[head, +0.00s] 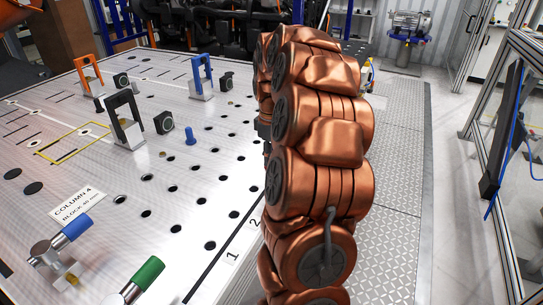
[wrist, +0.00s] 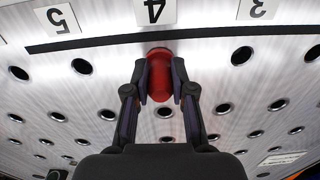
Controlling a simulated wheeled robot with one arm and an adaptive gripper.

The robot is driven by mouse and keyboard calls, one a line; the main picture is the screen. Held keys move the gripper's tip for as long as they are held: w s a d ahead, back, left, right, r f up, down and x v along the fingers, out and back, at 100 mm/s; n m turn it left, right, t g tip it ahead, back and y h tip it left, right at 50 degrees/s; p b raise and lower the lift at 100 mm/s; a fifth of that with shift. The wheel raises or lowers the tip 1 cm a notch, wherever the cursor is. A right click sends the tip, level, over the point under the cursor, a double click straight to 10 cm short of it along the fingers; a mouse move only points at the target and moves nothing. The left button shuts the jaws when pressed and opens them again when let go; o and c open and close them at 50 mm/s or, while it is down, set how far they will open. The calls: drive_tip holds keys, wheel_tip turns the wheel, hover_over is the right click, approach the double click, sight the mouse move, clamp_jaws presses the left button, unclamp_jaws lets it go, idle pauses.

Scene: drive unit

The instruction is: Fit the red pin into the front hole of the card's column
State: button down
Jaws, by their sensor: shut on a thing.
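The card (head: 77,203) lies on the table at the left of the head view and reads "COLUMN 4, BLOCK 40 mm". In the wrist view my gripper (wrist: 160,82) is shut on the red pin (wrist: 160,70), with one finger on each side. The pin is in line with the number 4 label (wrist: 153,11), in the row of holes nearest the black line. Its lower end and the hole there are hidden, so I cannot tell whether it is in the hole. My arm hides the gripper and pin in the head view.
The perforated table (head: 190,240) carries a blue pin (head: 190,136), a black bracket (head: 124,120), a blue bracket (head: 202,78) and an orange bracket (head: 89,75). Blue-handled (head: 72,230) and green-handled (head: 146,275) clamps stand at the near left. Open holes surround my gripper.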

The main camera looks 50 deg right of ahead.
drive_tip(key=c, duration=0.9)
unclamp_jaws()
wheel_tip(320, 180, up, 12)
